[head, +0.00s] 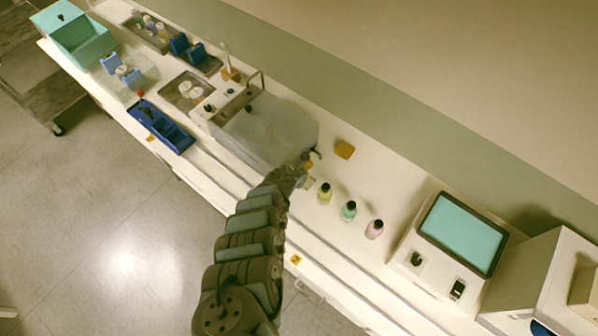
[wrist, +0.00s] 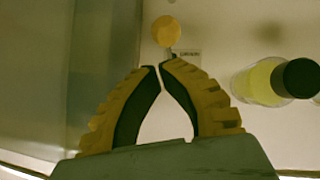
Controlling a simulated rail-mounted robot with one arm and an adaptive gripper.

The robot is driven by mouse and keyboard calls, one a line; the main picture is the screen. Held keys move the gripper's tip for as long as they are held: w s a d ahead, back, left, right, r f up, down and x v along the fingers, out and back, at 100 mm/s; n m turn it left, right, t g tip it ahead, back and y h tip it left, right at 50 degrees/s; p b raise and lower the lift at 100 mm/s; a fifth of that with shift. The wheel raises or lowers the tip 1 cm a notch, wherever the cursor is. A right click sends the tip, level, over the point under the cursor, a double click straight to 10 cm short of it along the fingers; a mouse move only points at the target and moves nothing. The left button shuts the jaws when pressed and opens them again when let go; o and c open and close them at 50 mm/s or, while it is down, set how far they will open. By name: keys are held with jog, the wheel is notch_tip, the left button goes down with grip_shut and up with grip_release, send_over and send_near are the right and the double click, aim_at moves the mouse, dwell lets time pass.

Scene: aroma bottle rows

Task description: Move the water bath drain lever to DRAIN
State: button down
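The water bath (head: 265,128) stands on the bench with a clear lid over it. In the wrist view, a round yellow-orange knob (wrist: 166,31) on a short stem shows just beyond my fingertips, beside the bath's grey side wall (wrist: 105,45). It looks like the drain lever. A small label (wrist: 188,56) lies beside it, too small to read. My gripper (wrist: 160,65) has its tips brought nearly together, with a narrow gap and nothing visible between them. The stem's lower end is hidden near the right fingertip; contact cannot be told. In the head view my gripper (head: 305,176) is at the bath's right front corner.
A yellow-green bottle (wrist: 270,81) stands close to the right of my gripper; it also shows in the head view (head: 324,194). A green bottle (head: 349,211) and a pink bottle (head: 375,229) follow. A screened device (head: 455,235) stands farther right.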

jog(key=shift+r, duration=0.1)
jog(key=d+p+v, duration=0.1)
jog(key=p+v, duration=0.4)
jog(key=v, duration=0.8)
jog(key=shift+w+r+p, duration=0.3)
dwell(0.9)
jog(key=shift+w, duration=0.1)
dwell(0.5)
